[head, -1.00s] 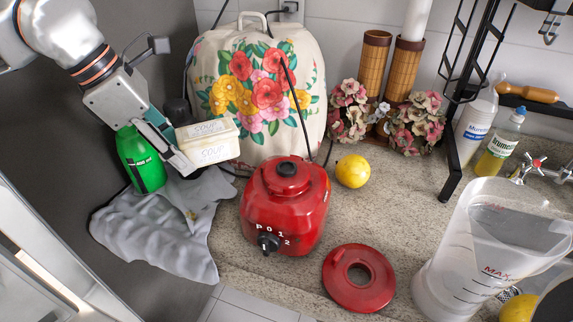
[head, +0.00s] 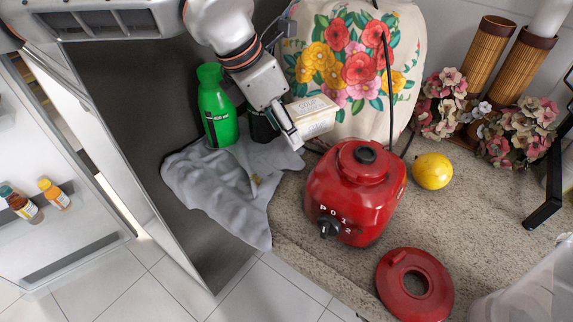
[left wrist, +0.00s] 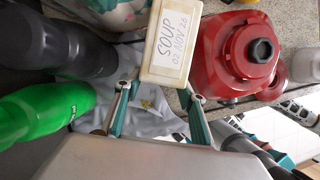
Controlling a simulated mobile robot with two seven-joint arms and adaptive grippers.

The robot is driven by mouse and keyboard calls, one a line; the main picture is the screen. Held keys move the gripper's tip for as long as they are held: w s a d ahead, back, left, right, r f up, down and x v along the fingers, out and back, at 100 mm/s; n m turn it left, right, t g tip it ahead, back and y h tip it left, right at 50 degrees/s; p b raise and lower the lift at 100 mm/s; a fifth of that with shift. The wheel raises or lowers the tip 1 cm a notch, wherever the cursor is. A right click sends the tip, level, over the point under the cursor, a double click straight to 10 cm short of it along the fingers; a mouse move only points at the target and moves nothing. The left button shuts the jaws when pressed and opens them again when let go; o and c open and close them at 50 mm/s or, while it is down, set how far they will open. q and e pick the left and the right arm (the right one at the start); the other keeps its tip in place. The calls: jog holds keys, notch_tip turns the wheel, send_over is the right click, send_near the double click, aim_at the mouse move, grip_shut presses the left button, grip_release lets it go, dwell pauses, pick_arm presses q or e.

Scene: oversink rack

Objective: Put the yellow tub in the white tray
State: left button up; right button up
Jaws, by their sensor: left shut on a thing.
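The pale yellow tub (head: 311,117), with a handwritten soup label, is in my left gripper (head: 291,134). The tub is held above the counter's left end, in front of the flowered cover. In the left wrist view the tub (left wrist: 171,42) sits between the fingertips of my left gripper (left wrist: 157,92), its label facing the camera. I cannot make out a white tray in either view. Teal and dark parts at the lower right of the left wrist view look like my right gripper (left wrist: 258,145); its jaws are unclear.
A green bottle (head: 217,112) and a dark bottle (head: 262,125) stand behind a grey cloth (head: 225,185) hanging over the edge. A red appliance (head: 355,195), red ring (head: 414,285) and lemon (head: 432,170) are on the counter. Small bottles (head: 55,194) stand in a white compartment at left.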

aim_at(290, 176)
pick_arm(q)
notch_tip(290, 176, down, 11)
dwell(0.5)
jog(key=shift+f, duration=0.2)
jog(key=o, duration=1.3)
